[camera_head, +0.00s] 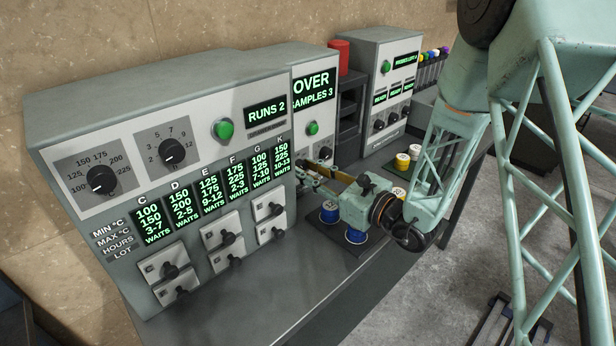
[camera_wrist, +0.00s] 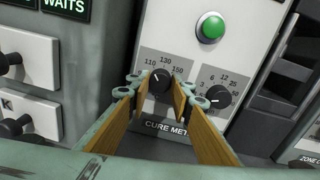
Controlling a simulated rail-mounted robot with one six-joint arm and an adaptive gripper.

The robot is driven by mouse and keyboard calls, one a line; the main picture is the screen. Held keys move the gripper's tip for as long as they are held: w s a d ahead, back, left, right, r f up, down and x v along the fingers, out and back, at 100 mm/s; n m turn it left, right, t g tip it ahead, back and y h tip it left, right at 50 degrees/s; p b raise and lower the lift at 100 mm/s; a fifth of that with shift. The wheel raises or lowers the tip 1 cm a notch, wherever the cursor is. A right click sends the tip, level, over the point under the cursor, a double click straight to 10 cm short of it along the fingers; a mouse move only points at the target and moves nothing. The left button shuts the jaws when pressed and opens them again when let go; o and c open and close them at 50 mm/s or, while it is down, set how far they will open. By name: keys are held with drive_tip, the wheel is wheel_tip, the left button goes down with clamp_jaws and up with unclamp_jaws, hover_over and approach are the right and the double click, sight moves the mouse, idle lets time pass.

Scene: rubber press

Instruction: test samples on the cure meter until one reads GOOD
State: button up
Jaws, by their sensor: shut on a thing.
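The cure meter (camera_head: 302,85) is a grey box; its screen (camera_head: 312,92) reads OVER, with SAMPLES 3 below, partly cut off. In the wrist view, its panel has a left black knob (camera_wrist: 160,83) on a scale with 110, 130 and 150, a right black knob (camera_wrist: 217,97) and a green button (camera_wrist: 209,28). My gripper (camera_wrist: 162,94) is shut on the left knob, a finger on each side. Two blue-and-white samples (camera_head: 329,211) (camera_head: 355,236) stand on a dark tray beneath my wrist.
A large grey cabinet (camera_head: 150,100) at the left shows RUNS 2 and several lots marked WAITS, with drawers (camera_head: 222,232) below. Behind the meter stand a dark unit with a red cylinder (camera_head: 340,56) and another grey machine (camera_head: 375,60) with READY screens. The bench front (camera_head: 270,305) is clear.

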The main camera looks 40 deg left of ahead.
drive_tip(key=shift+n+b, duration=0.35)
drive_tip(key=shift+n, duration=0.15)
drive_tip(key=o, duration=0.8)
drive_tip(key=shift+o, duration=0.2)
drive_tip(key=shift+d, duration=0.2)
drive_tip(key=s+d, duration=0.1)
drive_tip(key=d, duration=1)
drive_tip(key=shift+s+d+r, duration=0.25)
drive_tip(key=shift+s+r, duration=0.05)
